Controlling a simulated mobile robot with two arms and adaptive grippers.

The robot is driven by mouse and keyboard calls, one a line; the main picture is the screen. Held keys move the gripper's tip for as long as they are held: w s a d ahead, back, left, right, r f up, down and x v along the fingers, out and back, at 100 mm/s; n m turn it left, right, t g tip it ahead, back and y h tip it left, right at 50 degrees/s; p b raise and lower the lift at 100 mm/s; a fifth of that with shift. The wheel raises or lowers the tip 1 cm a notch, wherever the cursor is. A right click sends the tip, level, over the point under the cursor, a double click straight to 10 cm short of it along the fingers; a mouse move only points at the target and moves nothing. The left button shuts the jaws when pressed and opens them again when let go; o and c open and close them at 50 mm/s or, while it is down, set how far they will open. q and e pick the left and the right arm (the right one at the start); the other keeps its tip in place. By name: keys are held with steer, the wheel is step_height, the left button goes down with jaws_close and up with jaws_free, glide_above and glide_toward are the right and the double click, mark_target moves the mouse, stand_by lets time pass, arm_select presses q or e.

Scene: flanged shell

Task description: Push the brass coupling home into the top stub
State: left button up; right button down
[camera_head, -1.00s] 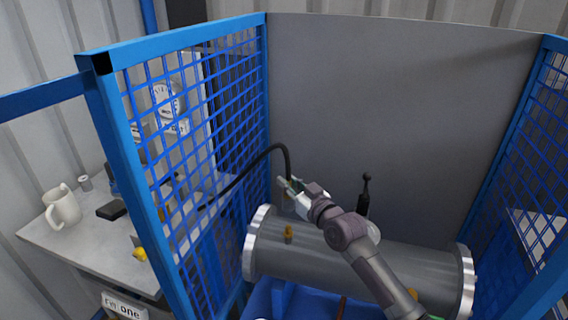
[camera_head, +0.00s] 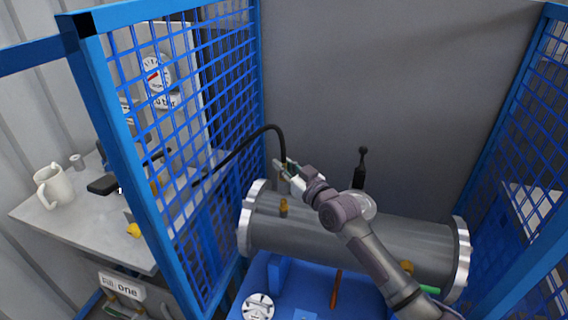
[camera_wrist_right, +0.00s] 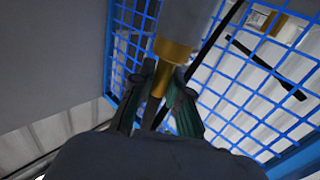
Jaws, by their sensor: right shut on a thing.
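The grey flanged shell (camera_head: 350,232) lies on its side in the head view. A short brass stub (camera_head: 283,207) stands on top near its left flange. My right gripper (camera_head: 287,172) is above this stub, with a visible gap between them. It is shut on the brass coupling at the end of the black hose (camera_head: 272,129). In the right wrist view the brass coupling (camera_wrist_right: 173,50) sits at the fingertips (camera_wrist_right: 162,85), below a pale grey cylinder (camera_wrist_right: 189,20). The coupling is mostly hidden by the fingers in the head view. My left gripper is not in view.
Blue mesh fencing (camera_head: 180,120) stands left and right, with a grey panel (camera_head: 380,80) behind. The hose runs left to the mesh. A black-handled lever (camera_head: 361,168) rises behind the shell. A bench (camera_head: 80,225) with a mug (camera_head: 54,186) is beyond the left mesh.

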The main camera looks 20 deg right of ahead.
mark_target(287, 187)
steer(key=shift+f+b, duration=0.6)
steer(key=shift+f, duration=0.45)
steer(key=shift+p, duration=0.4)
stand_by(0.7)
steer(key=shift+f+b, duration=1.55)
steer(key=shift+f, duration=0.5)
steer(key=c, duration=1.1)
jaws_free()
steer(key=shift+o, duration=0.2)
steer(key=v, duration=1.2)
